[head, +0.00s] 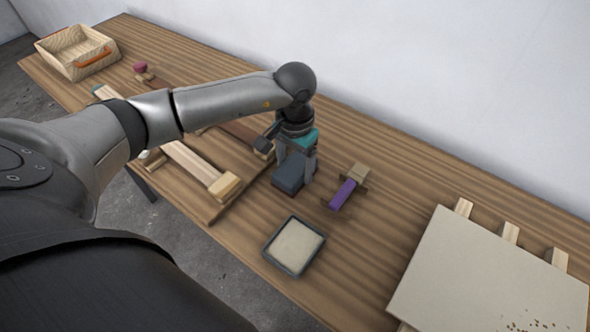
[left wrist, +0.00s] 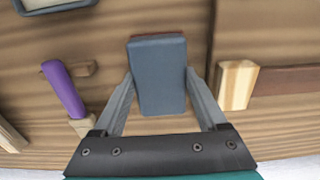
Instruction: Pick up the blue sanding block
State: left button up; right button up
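The blue sanding block (head: 289,174) is a dark grey-blue block on the wooden table, under my left gripper (head: 297,170). In the left wrist view the block (left wrist: 158,76) lies between the two fingers of my left gripper (left wrist: 158,84), with a thin reddish-brown layer along its far edge. The fingers stand on both sides of the block and appear to touch its sides or come very near. Whether they press on it is hard to tell. My right gripper is in neither view.
A purple-handled tool (head: 344,194) lies right of the block. A shallow tray with a pale filling (head: 294,247) sits nearer the front edge. A wooden frame (head: 196,165) lies left, a pale board on strips (head: 480,270) right, and a wooden box (head: 76,50) at the far left.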

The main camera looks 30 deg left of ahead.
aim_at(295, 166)
pick_arm(q)
jog(key=c, duration=1)
jog(key=shift+r, duration=0.1)
notch_tip(295, 166, up, 20)
jog(key=shift+f+p, duration=0.1)
jog(key=shift+p, duration=0.95)
